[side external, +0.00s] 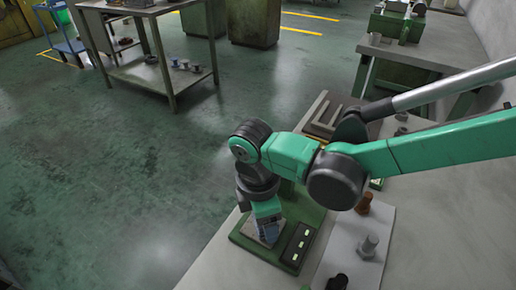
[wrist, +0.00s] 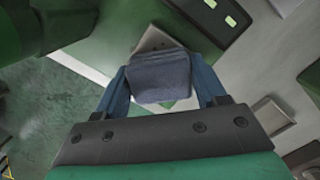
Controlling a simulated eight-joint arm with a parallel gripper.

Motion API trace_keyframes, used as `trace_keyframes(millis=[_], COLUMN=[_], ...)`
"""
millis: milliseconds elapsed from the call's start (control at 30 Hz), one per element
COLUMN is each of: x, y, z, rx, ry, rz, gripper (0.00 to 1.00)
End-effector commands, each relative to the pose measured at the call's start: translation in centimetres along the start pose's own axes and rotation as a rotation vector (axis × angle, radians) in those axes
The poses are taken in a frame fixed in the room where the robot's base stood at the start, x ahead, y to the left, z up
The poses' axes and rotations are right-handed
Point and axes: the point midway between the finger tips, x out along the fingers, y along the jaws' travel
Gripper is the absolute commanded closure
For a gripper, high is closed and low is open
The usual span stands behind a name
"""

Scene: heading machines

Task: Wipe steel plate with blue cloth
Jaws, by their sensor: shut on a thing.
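My gripper (wrist: 160,88) points down, with its two blue fingers shut on a folded blue cloth (wrist: 161,78). In the side view my gripper (side external: 267,222) is low over a green base near the bench edge. The steel plate (wrist: 155,40) shows as a grey piece just beyond the cloth in the wrist view; the cloth hides much of it. In the side view a little of the plate (side external: 262,241) shows under the gripper. I cannot tell for sure whether the cloth touches the plate.
A black panel with pale lit buttons (side external: 298,244) is beside the plate on the green base. A large bolt (side external: 368,246) and a brown part (side external: 364,203) stand on a white sheet to the right. A stepped metal block (side external: 327,117) lies farther back. Open floor is left.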

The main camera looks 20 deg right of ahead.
Motion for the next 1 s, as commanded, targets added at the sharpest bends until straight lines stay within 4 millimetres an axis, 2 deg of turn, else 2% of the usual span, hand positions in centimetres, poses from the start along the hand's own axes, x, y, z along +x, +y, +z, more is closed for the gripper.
trace_keyframes(millis=[367, 467, 1000], x=[-0.2, -0.4, 0.1], y=[-2.5, -2.0, 1.6], z=[-2.5, -3.1, 0.7], rx=[-0.003, 0.0, 0.003], ry=[0.0, 0.002, 0.0], rz=[0.0, 0.001, 0.0], gripper=[0.85, 0.85, 0.85])
